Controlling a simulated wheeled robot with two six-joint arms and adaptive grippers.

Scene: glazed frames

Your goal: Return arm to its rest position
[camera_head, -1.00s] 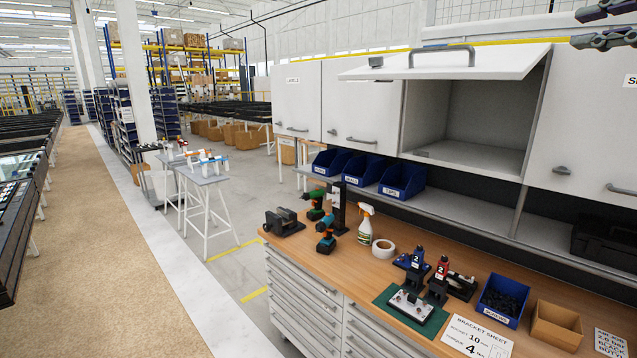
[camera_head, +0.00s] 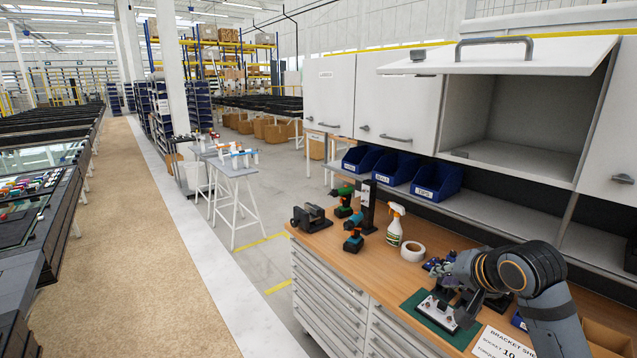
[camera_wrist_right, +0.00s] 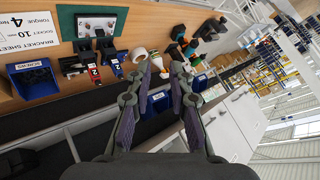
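My right arm (camera_head: 530,268) comes in from the lower right of the head view and bends over the workbench, hiding part of the tools and the blue bin there. Its fingers are hard to make out in that view. In the right wrist view my right gripper (camera_wrist_right: 164,67) is open, its two fingers apart with purple pads and nothing held between them. The bench and cabinets lie beyond the fingers, tilted in that view. My left arm and gripper are not in view.
The workbench (camera_head: 350,262) carries a spray bottle (camera_head: 395,226), a tape roll (camera_head: 412,251), drills and a green mat (camera_head: 420,308). Above it, a cabinet flap (camera_head: 500,56) is raised, leaving the compartment open. Blue bins (camera_head: 437,182) stand on the shelf. The left aisle is clear.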

